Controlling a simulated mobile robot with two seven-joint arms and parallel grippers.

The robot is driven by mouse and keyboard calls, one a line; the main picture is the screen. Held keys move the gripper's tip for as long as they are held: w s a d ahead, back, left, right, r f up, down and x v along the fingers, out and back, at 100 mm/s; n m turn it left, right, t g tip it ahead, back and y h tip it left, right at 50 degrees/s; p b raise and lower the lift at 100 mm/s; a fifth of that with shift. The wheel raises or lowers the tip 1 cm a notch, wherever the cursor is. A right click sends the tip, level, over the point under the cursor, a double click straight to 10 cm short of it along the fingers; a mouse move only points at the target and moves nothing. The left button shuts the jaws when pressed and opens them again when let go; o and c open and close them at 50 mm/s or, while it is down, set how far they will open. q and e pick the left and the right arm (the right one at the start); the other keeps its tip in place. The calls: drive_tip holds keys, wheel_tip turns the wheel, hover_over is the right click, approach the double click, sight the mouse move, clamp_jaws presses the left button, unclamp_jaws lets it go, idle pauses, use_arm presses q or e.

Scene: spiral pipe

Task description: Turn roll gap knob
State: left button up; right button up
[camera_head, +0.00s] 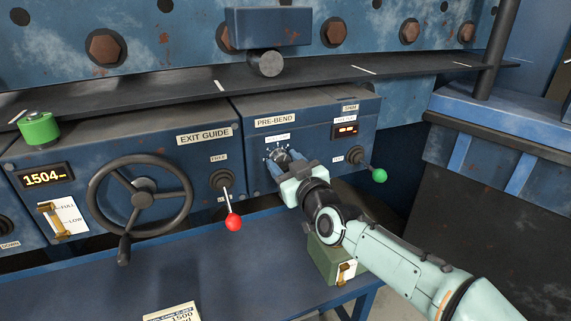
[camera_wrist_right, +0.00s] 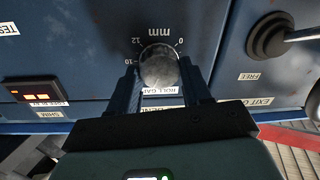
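The roll gap knob (camera_wrist_right: 158,66) is a round grey knob on the blue PRE-BEND panel. In the right wrist view a scale marked 0, 10 and 12 with "mm" surrounds it, and a ROLL GAP label (camera_wrist_right: 160,91) is partly hidden. In the head view the knob (camera_head: 281,156) shows just beyond the fingertips of my right gripper (camera_head: 284,168). The two fingers lie on either side of the knob, close to its edges. Whether they press on it cannot be told. The knob's pointer is not clear. My left gripper is not in view.
A green-tipped lever (camera_head: 379,175) is right of the knob, below a lit red display (camera_head: 345,130). A red-tipped lever (camera_head: 233,221) and a black handwheel (camera_head: 140,197) are to the left. A dark ledge (camera_head: 190,86) runs above. A green box (camera_head: 326,258) lies below my right arm.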

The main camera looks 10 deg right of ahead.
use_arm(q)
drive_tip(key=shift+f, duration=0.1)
use_arm(e)
drive_tip(key=shift+d+f+m+b, duration=0.15)
drive_tip(key=shift+m+b, duration=0.7)
drive_tip(key=shift+m, duration=0.65)
drive_tip(key=m+b, duration=0.1)
drive_tip(key=m, duration=0.1)
drive_tip(key=shift+m, duration=0.4)
drive_tip(key=m+b, duration=0.1)
drive_tip(key=m, duration=0.2)
drive_tip(key=shift+m+t, duration=0.3)
use_arm(q)
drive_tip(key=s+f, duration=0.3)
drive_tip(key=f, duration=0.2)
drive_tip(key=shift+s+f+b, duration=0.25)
drive_tip(key=shift+b, duration=0.15)
use_arm(e)
drive_tip(key=shift+m, duration=2.1)
drive_tip(key=o, duration=1.1)
drive_tip(key=shift+w, duration=0.1)
drive_tip(key=shift+c, duration=0.2)
